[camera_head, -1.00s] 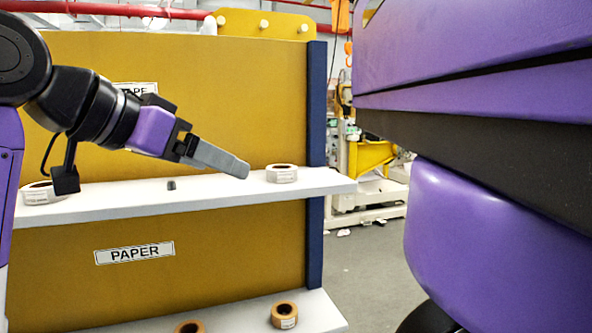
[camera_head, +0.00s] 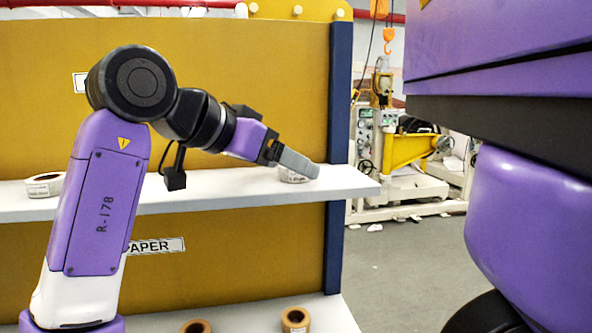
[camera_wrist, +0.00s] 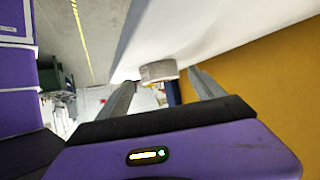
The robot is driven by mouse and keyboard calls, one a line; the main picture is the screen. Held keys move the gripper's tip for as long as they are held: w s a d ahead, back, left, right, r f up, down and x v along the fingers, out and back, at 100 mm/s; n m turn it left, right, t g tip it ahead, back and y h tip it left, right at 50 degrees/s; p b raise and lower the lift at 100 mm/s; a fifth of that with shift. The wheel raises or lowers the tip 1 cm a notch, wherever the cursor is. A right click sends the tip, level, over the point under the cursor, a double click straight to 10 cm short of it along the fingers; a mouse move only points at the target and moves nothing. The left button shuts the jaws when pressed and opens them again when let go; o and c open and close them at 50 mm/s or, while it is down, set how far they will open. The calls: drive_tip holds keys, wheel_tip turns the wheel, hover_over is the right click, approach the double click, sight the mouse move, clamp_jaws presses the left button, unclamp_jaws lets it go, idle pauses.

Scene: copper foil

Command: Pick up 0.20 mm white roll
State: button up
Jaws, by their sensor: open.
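A white roll (camera_head: 288,178) sits flat near the right end of the upper shelf, partly hidden behind my gripper (camera_head: 312,171). In the wrist view this white roll (camera_wrist: 158,71) shows between and beyond the tips of my gripper (camera_wrist: 161,77). The fingers are apart with nothing held between them. A second white roll (camera_head: 44,185) lies at the left of the same shelf, away from my gripper. The print on the labels is too small to read, so I cannot tell which is 0.20 mm.
The white upper shelf (camera_head: 230,197) has a mustard back panel (camera_head: 230,80) and ends at a blue post (camera_head: 339,110). Two brown rolls, one on the right (camera_head: 295,319) and one further left (camera_head: 196,327), are on the lower shelf. Open floor and machinery (camera_head: 400,150) are to the right.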

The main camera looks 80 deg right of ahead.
drive_tip(key=shift+x, duration=0.8)
drive_tip(key=c, duration=1.5)
drive_tip(key=shift+r, duration=0.15)
